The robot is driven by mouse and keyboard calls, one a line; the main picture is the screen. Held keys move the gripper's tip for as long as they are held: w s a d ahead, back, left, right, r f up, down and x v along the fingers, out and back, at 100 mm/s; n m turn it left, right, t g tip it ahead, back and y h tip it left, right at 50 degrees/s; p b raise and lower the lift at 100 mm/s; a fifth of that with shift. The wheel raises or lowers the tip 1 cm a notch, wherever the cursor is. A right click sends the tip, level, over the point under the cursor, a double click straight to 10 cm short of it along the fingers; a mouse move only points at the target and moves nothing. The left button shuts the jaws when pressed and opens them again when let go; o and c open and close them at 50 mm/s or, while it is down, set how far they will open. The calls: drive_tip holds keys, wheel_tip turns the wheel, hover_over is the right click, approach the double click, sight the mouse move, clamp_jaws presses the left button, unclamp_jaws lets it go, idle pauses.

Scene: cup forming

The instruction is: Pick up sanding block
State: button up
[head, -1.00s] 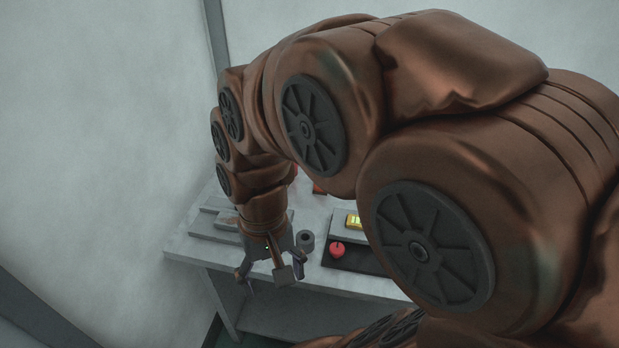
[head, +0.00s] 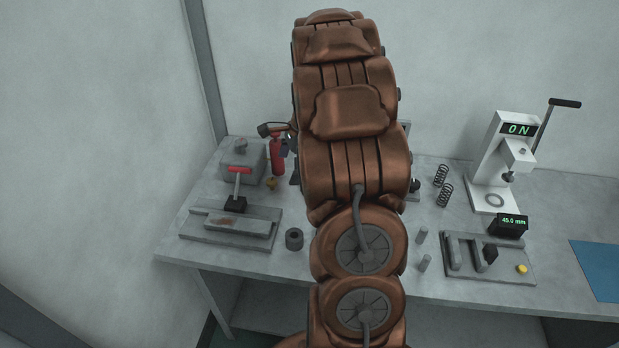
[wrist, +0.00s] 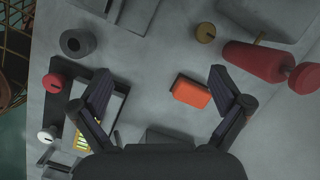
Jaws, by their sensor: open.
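An orange-red block (wrist: 192,94), which looks like the sanding block, lies on the grey bench top in the wrist view, just right of centre. My gripper (wrist: 160,75) is open in the wrist view, with one finger on each side of the picture. The block shows between the fingers, nearer the right one, and nothing is held. The gap in height between fingers and block is hard to tell. In the head view my own arm hides the block and most or all of my gripper.
A red fire extinguisher (wrist: 258,62) lies right of the block in the wrist view; it stands at the bench's back left in the head view (head: 277,158). A dark ring (head: 294,239), lever fixture (head: 235,228), press (head: 493,180) and springs (head: 443,195) share the bench (head: 440,285). Bare surface surrounds the block.

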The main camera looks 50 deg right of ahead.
drive_tip(key=d+f+m+t, duration=0.1)
drive_tip(key=d+f+m, duration=0.15)
drive_tip(key=d, duration=0.35)
drive_tip(key=d+f+m, duration=0.2)
drive_tip(key=d+m, duration=0.1)
drive_tip(key=d, duration=0.3)
drive_tip(key=shift+t, duration=0.3)
drive_tip(key=shift+p+x, duration=1.65)
drive_tip(key=shift+x, duration=2.45)
drive_tip(key=c, duration=1.1)
drive_tip(key=shift+d, duration=0.1)
wheel_tip(320, 180, up, 10)
drive_tip(key=b, duration=0.2)
drive_tip(key=shift+b, duration=0.35)
